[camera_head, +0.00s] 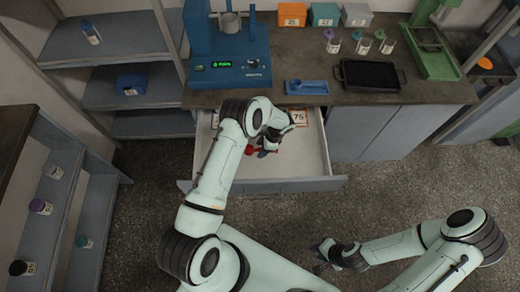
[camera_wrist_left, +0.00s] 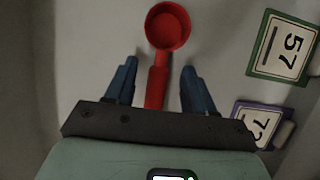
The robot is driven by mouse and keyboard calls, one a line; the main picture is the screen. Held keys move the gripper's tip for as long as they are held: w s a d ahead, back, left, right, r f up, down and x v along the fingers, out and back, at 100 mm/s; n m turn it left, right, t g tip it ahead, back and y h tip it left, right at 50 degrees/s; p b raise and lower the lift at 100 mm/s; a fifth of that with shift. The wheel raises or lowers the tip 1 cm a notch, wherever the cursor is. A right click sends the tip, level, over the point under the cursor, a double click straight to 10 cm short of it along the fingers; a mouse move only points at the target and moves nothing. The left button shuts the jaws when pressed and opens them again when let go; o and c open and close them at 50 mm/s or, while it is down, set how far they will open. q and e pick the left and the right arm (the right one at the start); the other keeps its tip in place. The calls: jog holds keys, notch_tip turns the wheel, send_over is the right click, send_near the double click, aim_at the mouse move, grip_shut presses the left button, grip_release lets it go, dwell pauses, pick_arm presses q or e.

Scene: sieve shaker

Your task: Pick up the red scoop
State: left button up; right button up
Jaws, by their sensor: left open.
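The red scoop (camera_wrist_left: 168,27) lies in the open drawer, its round cup beyond my fingertips in the left wrist view. Its handle runs back between the two blue fingers of my left gripper (camera_wrist_left: 160,68), with a gap on each side. In the head view, my left gripper (camera_head: 263,150) is low in the drawer and hides much of the scoop (camera_head: 249,150). My left gripper is open. My right gripper (camera_head: 322,256) hangs over the floor at the lower middle, away from the drawer; its finger gap is too small to judge.
The drawer (camera_head: 312,184) also holds number cards, among them a green-edged one (camera_wrist_left: 285,47) and a purple-edged one (camera_wrist_left: 260,120), right of the scoop. The counter above carries a blue shaker machine (camera_head: 228,72), a blue tray (camera_head: 306,87) and a black tray (camera_head: 370,75).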

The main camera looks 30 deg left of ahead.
pick_arm(q)
grip_shut()
jog(key=shift+r, duration=0.15)
notch_tip(320, 180, up, 20)
dwell(0.5)
jog(key=shift+s, duration=0.1)
dwell(0.3)
